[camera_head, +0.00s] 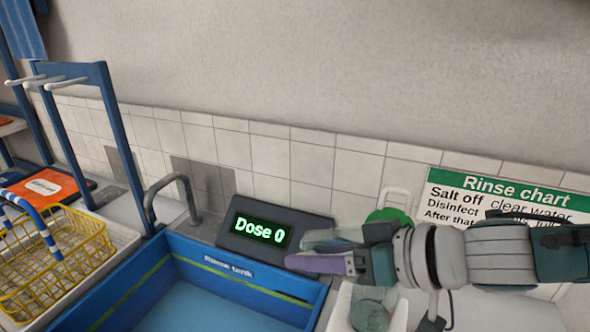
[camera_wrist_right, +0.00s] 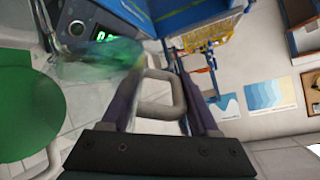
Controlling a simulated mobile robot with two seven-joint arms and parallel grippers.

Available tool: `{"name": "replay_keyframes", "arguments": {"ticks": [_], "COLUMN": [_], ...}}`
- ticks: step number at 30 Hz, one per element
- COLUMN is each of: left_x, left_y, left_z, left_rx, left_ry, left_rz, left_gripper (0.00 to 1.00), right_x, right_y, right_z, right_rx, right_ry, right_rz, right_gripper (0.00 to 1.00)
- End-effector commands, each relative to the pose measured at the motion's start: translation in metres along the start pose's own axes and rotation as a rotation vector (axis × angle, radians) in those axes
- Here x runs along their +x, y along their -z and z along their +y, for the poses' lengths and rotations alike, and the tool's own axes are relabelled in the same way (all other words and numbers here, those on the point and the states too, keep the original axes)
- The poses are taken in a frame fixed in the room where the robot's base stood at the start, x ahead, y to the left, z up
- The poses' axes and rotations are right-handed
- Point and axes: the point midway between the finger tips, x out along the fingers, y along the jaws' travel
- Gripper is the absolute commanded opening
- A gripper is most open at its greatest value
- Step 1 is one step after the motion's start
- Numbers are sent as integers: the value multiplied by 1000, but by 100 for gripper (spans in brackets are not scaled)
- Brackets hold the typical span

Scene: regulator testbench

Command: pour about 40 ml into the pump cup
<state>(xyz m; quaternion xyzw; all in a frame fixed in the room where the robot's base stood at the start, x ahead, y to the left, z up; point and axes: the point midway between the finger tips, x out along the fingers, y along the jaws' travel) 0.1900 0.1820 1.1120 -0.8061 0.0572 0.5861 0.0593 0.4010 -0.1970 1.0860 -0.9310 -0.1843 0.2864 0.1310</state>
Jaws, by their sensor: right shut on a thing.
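My right gripper (camera_head: 318,252) comes in from the right with purple fingers and is shut on a translucent greenish vessel (camera_head: 335,237). The vessel looks blurred in the right wrist view (camera_wrist_right: 95,62), beside one finger. A pale grey loop (camera_wrist_right: 160,112) also shows between the fingers there; I cannot tell whether it belongs to the vessel. A rounded glassy cup-like thing (camera_head: 370,316), possibly the pump cup, stands in a white holder below the gripper, partly cut off by the frame. The dark display box (camera_head: 308,222) reads "Dose 0". No liquid level can be made out. My left gripper is not in view.
The blue rinse tank (camera_head: 165,240) lies left of the gripper, with a grey tap (camera_head: 170,182) behind it. A yellow wire basket (camera_head: 60,255) stands farther left. A green round thing (camera_head: 390,216) and the rinse chart (camera_head: 490,200) are behind the gripper.

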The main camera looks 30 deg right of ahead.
Motion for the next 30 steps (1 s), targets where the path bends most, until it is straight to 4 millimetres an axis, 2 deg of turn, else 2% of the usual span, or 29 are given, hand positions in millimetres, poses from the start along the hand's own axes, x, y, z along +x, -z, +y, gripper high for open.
{"name": "replay_keyframes", "arguments": {"ticks": [18,30], "left_x": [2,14], "left_y": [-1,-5], "left_z": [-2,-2], "left_rx": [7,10], "left_ry": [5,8], "left_rz": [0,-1], "left_gripper": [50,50], "right_x": [6,17], "right_y": [6,13], "right_z": [4,5], "right_rx": [-1,-1], "right_ry": [4,19], "right_rz": [6,34], "right_gripper": [0,0]}}
